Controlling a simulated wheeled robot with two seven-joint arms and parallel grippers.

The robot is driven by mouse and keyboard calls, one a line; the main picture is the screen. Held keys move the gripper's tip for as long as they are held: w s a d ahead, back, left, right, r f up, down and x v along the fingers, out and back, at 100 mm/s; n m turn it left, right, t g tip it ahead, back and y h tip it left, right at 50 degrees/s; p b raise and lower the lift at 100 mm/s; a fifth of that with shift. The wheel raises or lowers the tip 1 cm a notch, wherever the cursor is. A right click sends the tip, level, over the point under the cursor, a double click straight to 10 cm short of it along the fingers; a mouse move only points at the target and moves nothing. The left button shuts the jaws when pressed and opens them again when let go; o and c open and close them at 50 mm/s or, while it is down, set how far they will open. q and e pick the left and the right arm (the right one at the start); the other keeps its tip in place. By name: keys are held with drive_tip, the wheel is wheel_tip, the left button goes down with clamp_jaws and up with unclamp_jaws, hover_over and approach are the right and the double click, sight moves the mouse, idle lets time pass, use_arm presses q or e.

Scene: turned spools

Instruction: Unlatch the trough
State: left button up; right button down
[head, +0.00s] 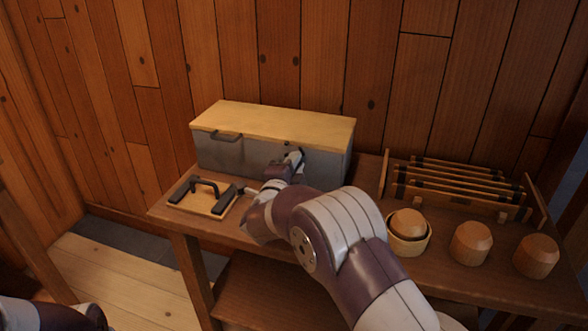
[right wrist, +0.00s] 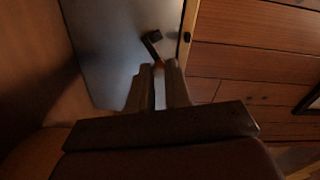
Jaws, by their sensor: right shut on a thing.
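The trough (head: 235,154) is a grey box with a closed pale wooden lid (head: 275,122), standing at the back left of the bench. A dark handle (head: 225,135) sits at the upper left of its front. My right gripper (head: 296,158) is at the right part of the trough's front, shut on the dark latch. The latch (right wrist: 152,42) shows as a short dark lever against the grey front in the right wrist view, just beyond my fingertips (right wrist: 159,72). The gripper hides much of the latch in the head view. My left gripper is out of the picture.
At right stand a slatted rack (head: 460,185) and several turned wooden pieces (head: 470,243), one in a round wooden ring. A plank wall closes off the back.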

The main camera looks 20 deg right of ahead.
idle(0.5)
drive_tip(key=c, duration=1.1)
unclamp_jaws()
drive_tip(key=shift+o, duration=0.2)
drive_tip(key=p+v, duration=0.2)
drive_tip(key=v, duration=1)
drive_tip(key=shift+s+a, duration=0.15)
drive_tip(key=shift+s, duration=0.1)
